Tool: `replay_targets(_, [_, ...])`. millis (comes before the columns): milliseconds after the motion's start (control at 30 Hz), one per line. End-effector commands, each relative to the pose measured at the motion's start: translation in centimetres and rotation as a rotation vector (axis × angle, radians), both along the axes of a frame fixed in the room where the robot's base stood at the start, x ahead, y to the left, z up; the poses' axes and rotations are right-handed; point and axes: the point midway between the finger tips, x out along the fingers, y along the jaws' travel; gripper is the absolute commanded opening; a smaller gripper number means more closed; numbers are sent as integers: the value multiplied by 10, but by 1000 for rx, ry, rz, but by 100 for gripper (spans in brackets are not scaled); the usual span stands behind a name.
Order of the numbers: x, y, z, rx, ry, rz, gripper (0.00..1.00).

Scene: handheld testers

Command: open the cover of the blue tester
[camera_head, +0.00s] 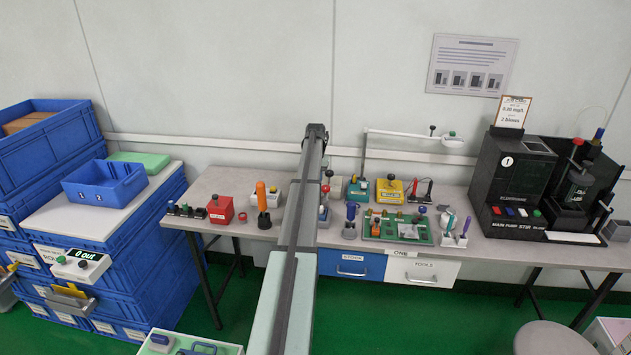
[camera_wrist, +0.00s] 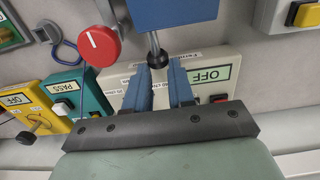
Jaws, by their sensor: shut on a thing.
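In the wrist view a blue block (camera_wrist: 175,12), apparently part of the blue tester, fills the top centre. A metal stem with a black knob (camera_wrist: 157,60) sticks out of it towards my gripper (camera_wrist: 157,72). The two blue fingers stand on either side of the knob and are shut on it. Most of the block is cut off by the frame's top edge, so I cannot tell how far its cover is raised.
A white box with an OFF display (camera_wrist: 210,75) lies behind the fingers. A red round knob (camera_wrist: 99,46) is close at left, with a teal PASS tester (camera_wrist: 78,93) and a yellow tester (camera_wrist: 30,110) beyond. A black pump station (camera_head: 515,180) stands at the bench's right.

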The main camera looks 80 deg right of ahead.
Motion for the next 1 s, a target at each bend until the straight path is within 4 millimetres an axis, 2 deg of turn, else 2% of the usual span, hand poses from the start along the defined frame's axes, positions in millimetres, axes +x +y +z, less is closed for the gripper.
replay_targets(33, [0, -4, 0, -10, 0, 0, 0])
replay_targets(67, [0, -4, 0, -11, 0, 0, 25])
replay_targets(300, [0, -3, 0, -7, 0, 0, 48])
replay_targets(667, [0, -2, 5, -6, 0, 0, 50])
replay_targets(867, [0, -2, 31, -7, -1, 0, 50])
replay_targets(1000, [0, -3, 59, -8, -1, 0, 50])
